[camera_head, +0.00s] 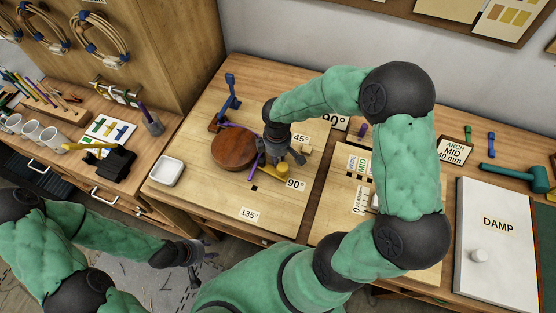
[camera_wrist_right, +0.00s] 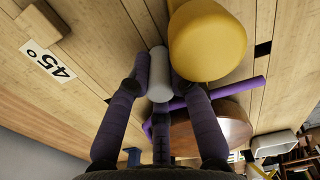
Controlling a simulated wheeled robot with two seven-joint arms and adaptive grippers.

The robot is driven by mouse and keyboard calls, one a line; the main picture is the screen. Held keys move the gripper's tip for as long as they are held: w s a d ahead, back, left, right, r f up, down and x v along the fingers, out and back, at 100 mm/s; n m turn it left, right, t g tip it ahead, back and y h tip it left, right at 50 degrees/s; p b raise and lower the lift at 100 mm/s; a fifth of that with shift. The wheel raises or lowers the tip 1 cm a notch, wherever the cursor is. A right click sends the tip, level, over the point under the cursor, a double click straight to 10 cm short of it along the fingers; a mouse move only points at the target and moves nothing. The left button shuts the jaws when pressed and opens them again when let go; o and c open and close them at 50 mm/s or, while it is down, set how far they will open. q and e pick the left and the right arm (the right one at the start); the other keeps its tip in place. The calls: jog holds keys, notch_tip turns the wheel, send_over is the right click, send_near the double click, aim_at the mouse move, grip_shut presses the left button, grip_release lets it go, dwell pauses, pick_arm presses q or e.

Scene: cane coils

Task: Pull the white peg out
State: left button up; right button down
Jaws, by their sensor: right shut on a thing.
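The white peg (camera_wrist_right: 158,72) shows as a pale cylinder between the fingertips of my right gripper (camera_wrist_right: 160,92), with purple-sleeved fingers around it. I cannot tell whether its far end is in a hole of the board. In the head view my right gripper (camera_head: 284,158) is low over the wooden board (camera_head: 215,190), between the brown disc and the 90° label, and hides the peg there. My left gripper (camera_head: 203,254) hangs off the table's front edge, its fingers apart and empty.
A yellow knob (camera_wrist_right: 207,40) is close beside the peg. A purple strip (camera_wrist_right: 232,91) runs by the brown round disc (camera_head: 234,148). A blue clamp (camera_head: 229,98) stands behind it. A white dish (camera_head: 166,171) is at the left.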

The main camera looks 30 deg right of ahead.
jog(key=shift+r, duration=0.1)
jog(key=shift+r+p, duration=2.1)
jog(key=shift+r, duration=0.4)
